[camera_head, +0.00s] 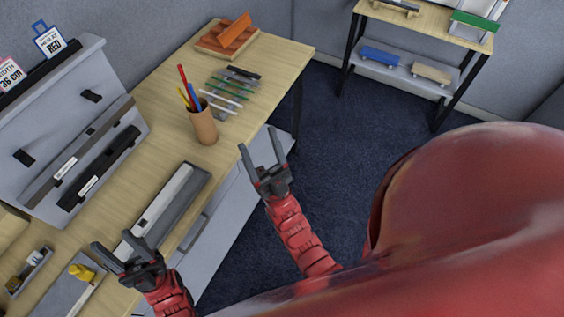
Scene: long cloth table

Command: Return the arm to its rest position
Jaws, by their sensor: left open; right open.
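My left gripper (118,244) is open, with nothing seen between its fingers. It shows over the front part of the wooden table (152,105), near a grey tray with a yellow piece. My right gripper (259,140) is open and empty. It points up the picture beside the table's right edge, with dark floor and a grey cabinet side behind it. Both red forearms come in from the bottom of the picture. My large red body part hides the lower right.
A pencil cup (203,124) with pencils stands on the table. An orange block (232,30) lies at the back. A grey tray (172,208) lies between my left gripper and the cup. A sloped grey rack (75,130) stands left. A shelf (405,68) stands beyond clear carpet (345,135).

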